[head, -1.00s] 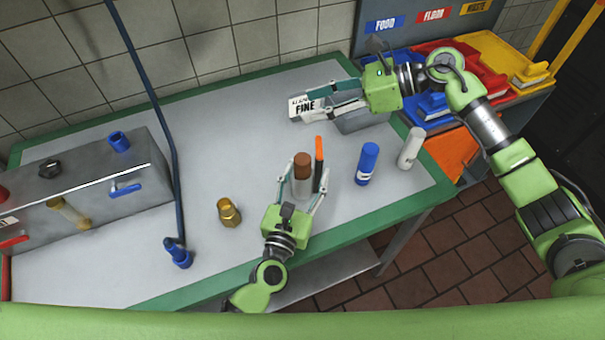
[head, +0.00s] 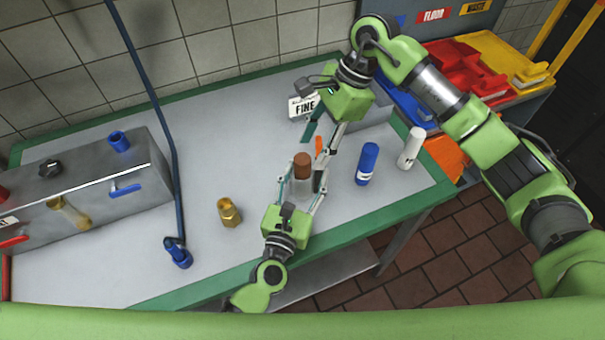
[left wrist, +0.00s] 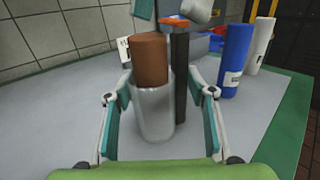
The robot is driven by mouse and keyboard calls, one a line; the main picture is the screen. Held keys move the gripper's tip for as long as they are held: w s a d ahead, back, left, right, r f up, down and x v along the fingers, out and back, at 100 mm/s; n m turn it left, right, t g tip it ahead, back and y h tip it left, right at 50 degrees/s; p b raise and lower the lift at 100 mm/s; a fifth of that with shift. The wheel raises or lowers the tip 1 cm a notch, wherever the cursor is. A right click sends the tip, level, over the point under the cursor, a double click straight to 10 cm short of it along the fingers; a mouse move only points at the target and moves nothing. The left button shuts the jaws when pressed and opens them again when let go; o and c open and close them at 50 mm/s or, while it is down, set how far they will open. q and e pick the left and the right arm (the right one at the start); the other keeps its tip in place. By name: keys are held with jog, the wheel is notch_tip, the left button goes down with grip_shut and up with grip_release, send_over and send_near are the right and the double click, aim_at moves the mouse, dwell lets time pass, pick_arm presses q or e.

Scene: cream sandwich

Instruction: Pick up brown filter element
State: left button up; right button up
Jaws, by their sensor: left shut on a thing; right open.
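The brown filter element (head: 302,160) stands upright in a clear cup (head: 300,188), its top sticking out above the rim. In the left wrist view the brown filter element (left wrist: 150,60) sits in the clear cup (left wrist: 153,112). My left gripper (head: 302,183) is shut on the clear cup, one finger at each side.
A dark post with an orange top (left wrist: 180,75) stands close beside the cup. A blue cylinder (head: 367,164) and a white cylinder (head: 411,148) stand to the right. A brass fitting (head: 229,213) is to the left. A "FINE" sign (head: 303,106) stands behind my right gripper.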

aim_at(305, 158)
jog(key=x, duration=0.5)
jog(key=shift+w+a+f, duration=0.15)
jog(key=shift+w+a, duration=0.05)
jog(key=shift+a, duration=0.1)
jog(key=c, duration=1.2)
